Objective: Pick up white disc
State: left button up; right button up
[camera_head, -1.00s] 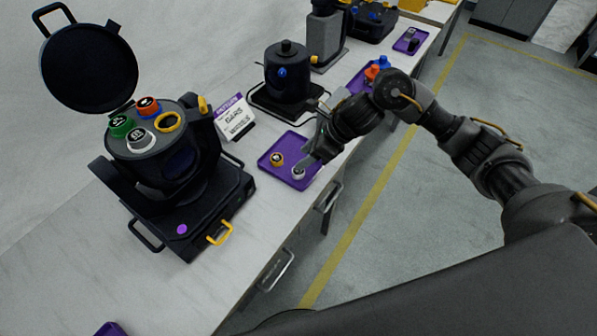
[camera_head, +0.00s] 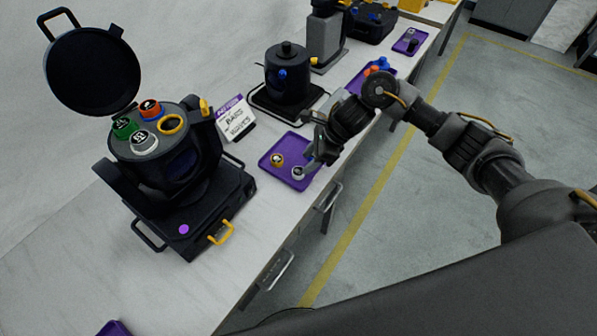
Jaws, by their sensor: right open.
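The white disc (camera_head: 298,172) lies on the right part of a purple tray (camera_head: 275,164) on the bench. A yellow-rimmed disc (camera_head: 277,160) lies on the same tray to its left. My right gripper (camera_head: 306,166) reaches down from the right over the tray, with its fingers at the white disc. It is open; whether a finger touches the disc is too small to tell. Another white-topped piece (camera_head: 144,142) sits in the black machine at the left. My left gripper is not in view.
The black machine (camera_head: 180,180) with its lid raised stands at the left, holding red and green pieces too. A purple and white sign (camera_head: 236,117) stands behind the tray. A dark pot-like device (camera_head: 287,75) stands further back. Bare bench lies left of the tray.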

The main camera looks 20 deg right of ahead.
aim_at(299, 171)
jog(key=p+x, duration=0.1)
jog(key=x, duration=0.1)
jog(key=p+x, duration=0.1)
jog(key=x, duration=0.1)
jog(key=shift+s+a+f, duration=0.2)
jog(key=shift+w+a+f, duration=0.1)
jog(key=shift+f, duration=0.2)
jog(key=shift+c, duration=0.4)
jog(key=c, duration=0.7)
jog(key=shift+r, duration=0.1)
